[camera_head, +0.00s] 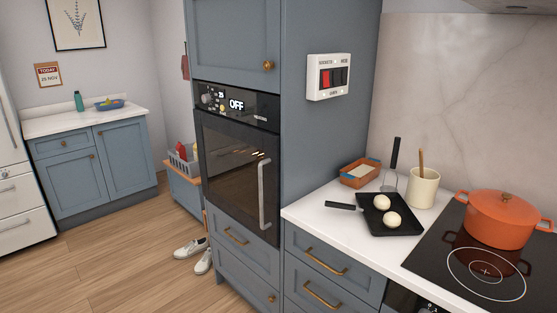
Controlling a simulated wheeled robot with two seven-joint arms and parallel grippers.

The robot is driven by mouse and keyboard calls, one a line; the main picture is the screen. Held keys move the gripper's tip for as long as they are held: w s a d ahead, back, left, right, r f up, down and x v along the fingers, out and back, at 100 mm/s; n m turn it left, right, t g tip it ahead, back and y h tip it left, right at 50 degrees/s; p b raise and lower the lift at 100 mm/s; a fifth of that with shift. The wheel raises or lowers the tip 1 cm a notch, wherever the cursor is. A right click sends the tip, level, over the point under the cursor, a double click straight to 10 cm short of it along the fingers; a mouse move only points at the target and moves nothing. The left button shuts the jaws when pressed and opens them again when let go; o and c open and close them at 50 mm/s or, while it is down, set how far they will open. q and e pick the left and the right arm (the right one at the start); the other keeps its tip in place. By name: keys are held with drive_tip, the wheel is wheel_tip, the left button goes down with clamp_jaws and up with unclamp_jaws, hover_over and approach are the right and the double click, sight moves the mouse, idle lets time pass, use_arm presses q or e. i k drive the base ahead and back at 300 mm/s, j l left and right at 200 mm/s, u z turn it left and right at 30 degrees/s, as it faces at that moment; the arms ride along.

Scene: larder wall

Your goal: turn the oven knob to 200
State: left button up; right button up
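The built-in oven has a black control panel (238,101) set in the tall blue cabinet. A round knob (208,98) is at the panel's left end, with small marks around it that are too small to read clearly. The panel display (237,104) reads OFF. The dark glass oven door (232,165) is shut and has a vertical metal handle (264,194) on its right side. Neither of my grippers shows in the head view.
A switch box (329,77) is on the cabinet's right side. The white counter (318,213) holds a black pan (375,226) and a utensil crock (423,188). An orange pot (500,221) stands on the hob. Shoes (190,248) lie on the floor, which is open at left.

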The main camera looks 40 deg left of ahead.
sight(207, 99)
drive_tip(key=i+j+u, duration=0.2)
drive_tip(key=j, duration=0.35)
drive_tip(key=i+j+u, duration=0.15)
drive_tip(key=i+j, duration=0.15)
drive_tip(key=j, duration=0.25)
drive_tip(key=i+j+u, duration=0.2)
drive_tip(key=j, duration=0.3)
drive_tip(key=i+j+u, duration=0.2)
drive_tip(key=i+j, duration=0.2)
